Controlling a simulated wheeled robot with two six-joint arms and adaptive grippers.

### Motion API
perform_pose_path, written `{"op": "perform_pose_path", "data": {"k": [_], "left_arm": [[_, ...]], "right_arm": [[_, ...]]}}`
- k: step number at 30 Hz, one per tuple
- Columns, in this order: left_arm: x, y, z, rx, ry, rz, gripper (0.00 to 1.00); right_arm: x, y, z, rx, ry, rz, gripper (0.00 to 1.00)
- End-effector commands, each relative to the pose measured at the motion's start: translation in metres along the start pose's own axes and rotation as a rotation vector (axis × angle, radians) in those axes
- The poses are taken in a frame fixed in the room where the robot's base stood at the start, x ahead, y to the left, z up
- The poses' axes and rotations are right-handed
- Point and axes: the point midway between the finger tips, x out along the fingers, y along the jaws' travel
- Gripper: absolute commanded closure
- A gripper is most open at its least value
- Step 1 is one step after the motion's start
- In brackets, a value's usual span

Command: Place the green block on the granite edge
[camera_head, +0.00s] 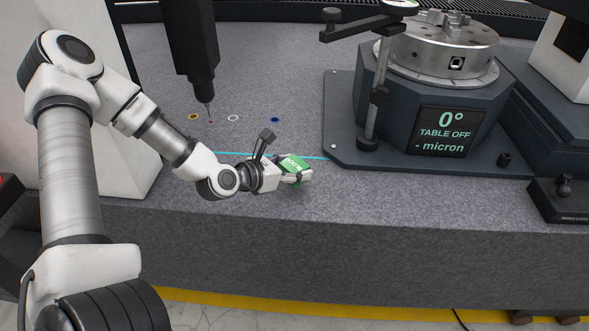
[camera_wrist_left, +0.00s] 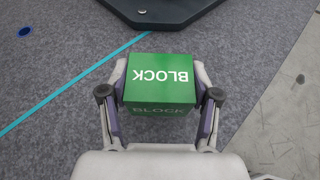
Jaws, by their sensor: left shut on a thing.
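The green block (camera_wrist_left: 160,80) has white lettering that reads BLOCK. In the left wrist view it sits between the two fingers of my left gripper (camera_wrist_left: 160,97), which is shut on it, one finger against each side. In the head view the block (camera_head: 294,163) shows in the left gripper (camera_head: 296,172), over the granite near its front edge (camera_head: 350,190). I cannot tell whether the block touches the granite. My right gripper is not in view.
A cyan line (camera_head: 230,154) runs across the granite behind the gripper. A dark rotary table base (camera_head: 340,130) with a display (camera_head: 443,132) stands to the right. A dark vertical probe (camera_head: 204,85) hangs behind. Colored rings (camera_head: 233,118) mark the granite. Granite right of the gripper is clear.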

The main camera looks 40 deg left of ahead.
Motion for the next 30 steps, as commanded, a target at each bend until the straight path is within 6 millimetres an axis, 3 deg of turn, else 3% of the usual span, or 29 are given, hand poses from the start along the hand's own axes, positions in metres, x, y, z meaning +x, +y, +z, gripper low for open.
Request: {"op": "perform_pose_path", "data": {"k": [1, 3, 14, 15, 16, 30], "left_arm": [[0.010, 0.000, -0.024, 0.001, 0.007, -0.002, 0.90], [0.014, 0.001, -0.032, 0.002, 0.005, -0.005, 0.90], [0.015, 0.001, -0.032, 0.000, 0.004, -0.005, 0.90], [0.014, 0.001, -0.030, 0.000, 0.005, -0.006, 0.24], [0.014, 0.001, -0.030, 0.000, 0.005, -0.006, 0.13], [0.007, 0.002, -0.026, -0.006, 0.004, -0.003, 0.13]], "right_arm": [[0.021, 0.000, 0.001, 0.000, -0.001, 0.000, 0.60], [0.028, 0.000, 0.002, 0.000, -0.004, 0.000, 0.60], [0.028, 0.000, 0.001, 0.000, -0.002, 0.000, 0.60], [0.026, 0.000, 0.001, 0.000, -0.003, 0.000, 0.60], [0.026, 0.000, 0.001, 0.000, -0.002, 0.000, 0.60], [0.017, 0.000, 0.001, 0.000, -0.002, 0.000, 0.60]]}}
